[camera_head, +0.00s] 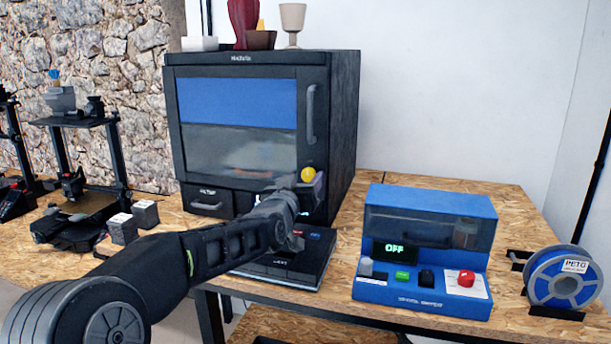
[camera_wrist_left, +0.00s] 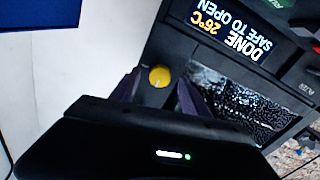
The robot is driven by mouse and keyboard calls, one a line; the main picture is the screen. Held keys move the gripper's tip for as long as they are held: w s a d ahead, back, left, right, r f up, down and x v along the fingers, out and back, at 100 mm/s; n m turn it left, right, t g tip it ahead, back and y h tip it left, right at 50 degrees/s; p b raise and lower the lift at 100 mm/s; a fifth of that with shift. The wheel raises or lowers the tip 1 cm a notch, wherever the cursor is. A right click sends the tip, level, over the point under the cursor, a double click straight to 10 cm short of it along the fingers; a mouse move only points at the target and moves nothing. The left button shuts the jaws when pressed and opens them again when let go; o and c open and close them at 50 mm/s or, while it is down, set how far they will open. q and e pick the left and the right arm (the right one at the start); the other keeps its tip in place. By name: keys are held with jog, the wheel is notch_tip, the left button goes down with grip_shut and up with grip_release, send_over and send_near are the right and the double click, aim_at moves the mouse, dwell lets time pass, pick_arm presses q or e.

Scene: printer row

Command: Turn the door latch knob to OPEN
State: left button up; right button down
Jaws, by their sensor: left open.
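The door latch knob (camera_head: 308,174) is a round yellow knob on the lower right front of the large black printer (camera_head: 343,130). My left gripper (camera_head: 312,190) is at the knob, just below it in the head view. In the left wrist view the yellow knob (camera_wrist_left: 159,77) shows between the two dark fingers of my left gripper (camera_wrist_left: 158,98), which are apart. I cannot tell whether a finger touches it. The knob's markings are too small to read. A display (camera_wrist_left: 240,35) reads "DONE 26°C SAFE TO OPEN". The right gripper is not in view.
A blue machine (camera_head: 430,200) with an OFF display and a red button stands at the right, beside a filament spool (camera_head: 562,278). A black panel (camera_head: 310,262) lies below my left arm. Cups and a vase stand on the printer. A smaller printer (camera_head: 75,170) is at the left.

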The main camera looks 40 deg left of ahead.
pick_arm(q)
jog(key=shift+w+a, duration=0.25)
jog(key=shift+w, duration=0.35)
grip_shut()
